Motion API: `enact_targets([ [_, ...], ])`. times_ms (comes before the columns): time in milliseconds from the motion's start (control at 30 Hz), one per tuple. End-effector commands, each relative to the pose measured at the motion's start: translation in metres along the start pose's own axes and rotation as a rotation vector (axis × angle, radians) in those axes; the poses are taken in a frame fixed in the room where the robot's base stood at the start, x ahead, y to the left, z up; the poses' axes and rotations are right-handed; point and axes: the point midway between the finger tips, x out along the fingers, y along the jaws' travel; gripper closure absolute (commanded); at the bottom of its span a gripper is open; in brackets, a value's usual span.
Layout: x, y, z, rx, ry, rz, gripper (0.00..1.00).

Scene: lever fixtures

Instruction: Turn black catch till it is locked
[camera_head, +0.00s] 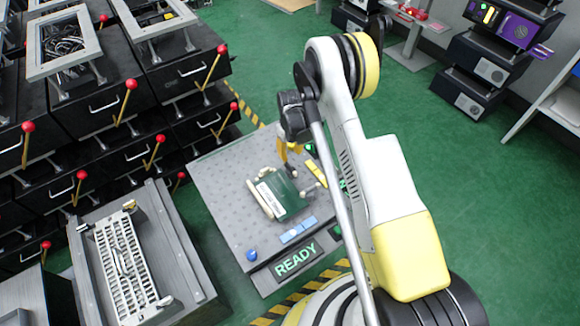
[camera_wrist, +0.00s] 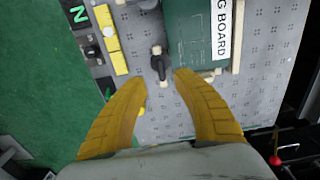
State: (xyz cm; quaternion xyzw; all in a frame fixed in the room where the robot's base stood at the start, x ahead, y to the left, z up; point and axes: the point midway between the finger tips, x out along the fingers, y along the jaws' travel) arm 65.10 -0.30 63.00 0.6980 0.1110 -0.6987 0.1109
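The black catch (camera_wrist: 158,66) shows in the wrist view as a small dark lever with pale ends, on the grey panel beside the green board (camera_wrist: 185,35). My gripper (camera_wrist: 160,76) is open. Its two yellow fingertips are apart, one on each side of the catch in the picture, and I see no contact. The height of the fingertips above the catch is unclear. In the head view my gripper (camera_head: 289,150) points down over the far part of the board (camera_head: 283,196). I cannot make out the catch clearly there.
The grey bench panel (camera_head: 225,190) carries a blue knob (camera_head: 251,255), a blue block (camera_head: 298,230), yellow blocks (camera_wrist: 107,27) and a lit READY sign (camera_head: 296,260). Black drawers with red-tipped levers (camera_head: 130,84) stand at left.

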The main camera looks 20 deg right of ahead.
Motion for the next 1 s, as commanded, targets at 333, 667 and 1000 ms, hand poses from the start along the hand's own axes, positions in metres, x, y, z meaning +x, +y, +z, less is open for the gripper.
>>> enact_targets([
  [333,0.071,0.000,0.000,0.001,0.001,0.000,0.66],
  [667,0.093,0.000,-0.001,0.001,0.001,0.000,0.66],
  [1000,0.092,0.000,-0.001,0.001,0.001,0.000,1.00],
])
